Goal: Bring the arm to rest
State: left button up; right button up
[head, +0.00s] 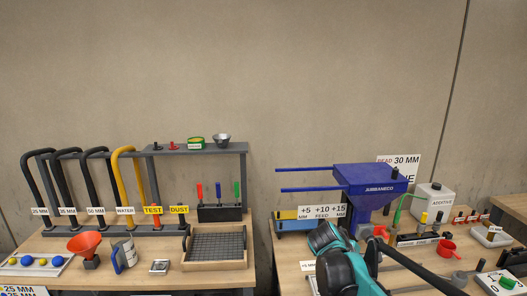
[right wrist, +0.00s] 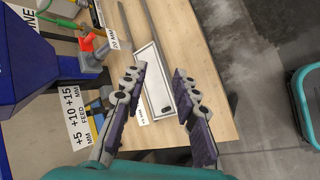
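My right gripper (right wrist: 160,78) shows in the right wrist view. Its two dark-padded fingers stand apart with nothing between them. It is above the wooden right table (right wrist: 192,60), and a white tray with a small black slot (right wrist: 154,83) shows beyond the fingers. In the head view my teal and black right arm (head: 345,262) reaches over the front of the right table, in front of the blue machine (head: 365,182). The gripper's fingers cannot be made out there. My left arm and gripper are not in view.
The left table holds a hose rack (head: 105,232), an orange funnel (head: 84,245), a mug (head: 124,255) and a wooden tray with a grid (head: 247,262). A white jug (head: 434,203) and a red cup (head: 447,248) stand on the right table. A gap separates the tables.

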jog(key=s+a+f+m+t+y, duration=0.1)
jog(key=s+a+f+m+y, duration=0.1)
jog(key=s, duration=0.5)
jog(key=s+a+f+m+t+y, duration=0.1)
jog(key=s+a+m, duration=0.3)
jog(key=s, duration=0.4)
jog(key=s+a+f+m+t+y, duration=0.1)
jog(key=s+a+f+m+y, duration=0.2)
jog(key=s, duration=0.5)
jog(key=shift+a+f+m+y, duration=0.2)
jog(key=shift+a+m+y, duration=0.25)
jog(key=shift+m, duration=0.35)
jog(key=shift+c, duration=0.3)
